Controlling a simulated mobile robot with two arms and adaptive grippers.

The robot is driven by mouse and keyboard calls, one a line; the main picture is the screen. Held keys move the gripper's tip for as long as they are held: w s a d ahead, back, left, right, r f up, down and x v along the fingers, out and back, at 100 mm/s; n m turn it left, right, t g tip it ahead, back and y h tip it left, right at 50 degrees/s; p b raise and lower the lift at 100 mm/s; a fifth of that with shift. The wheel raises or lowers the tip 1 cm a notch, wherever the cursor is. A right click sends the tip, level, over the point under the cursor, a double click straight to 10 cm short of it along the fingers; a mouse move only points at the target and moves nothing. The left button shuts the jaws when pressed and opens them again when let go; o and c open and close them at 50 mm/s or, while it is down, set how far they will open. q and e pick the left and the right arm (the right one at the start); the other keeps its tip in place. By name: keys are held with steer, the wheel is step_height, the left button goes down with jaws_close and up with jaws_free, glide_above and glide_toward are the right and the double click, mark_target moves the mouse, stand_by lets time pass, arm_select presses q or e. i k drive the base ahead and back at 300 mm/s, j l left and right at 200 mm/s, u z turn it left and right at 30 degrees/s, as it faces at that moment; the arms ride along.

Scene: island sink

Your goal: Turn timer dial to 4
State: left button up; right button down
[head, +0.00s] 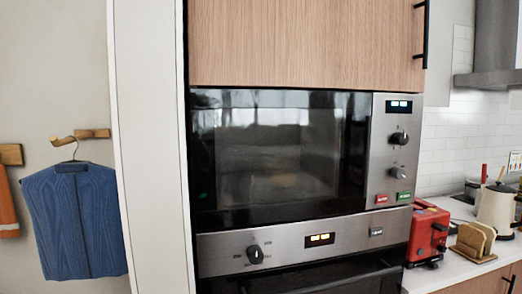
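A built-in microwave (275,158) faces me with its door shut. Neither of my grippers is in view.
A red button (381,198) and a green button (404,197) sit under the microwave dials. A red toaster (428,231), bread slices in a rack (474,241) and a cream kettle (496,209) stand on the right counter. A blue garment (75,220) hangs at the left.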

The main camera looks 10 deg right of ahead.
mark_target(401, 139)
steer(key=z, duration=1.25)
steer(key=l+z, duration=0.4)
steer(key=i+j, duration=0.05)
steer(key=j, duration=0.05)
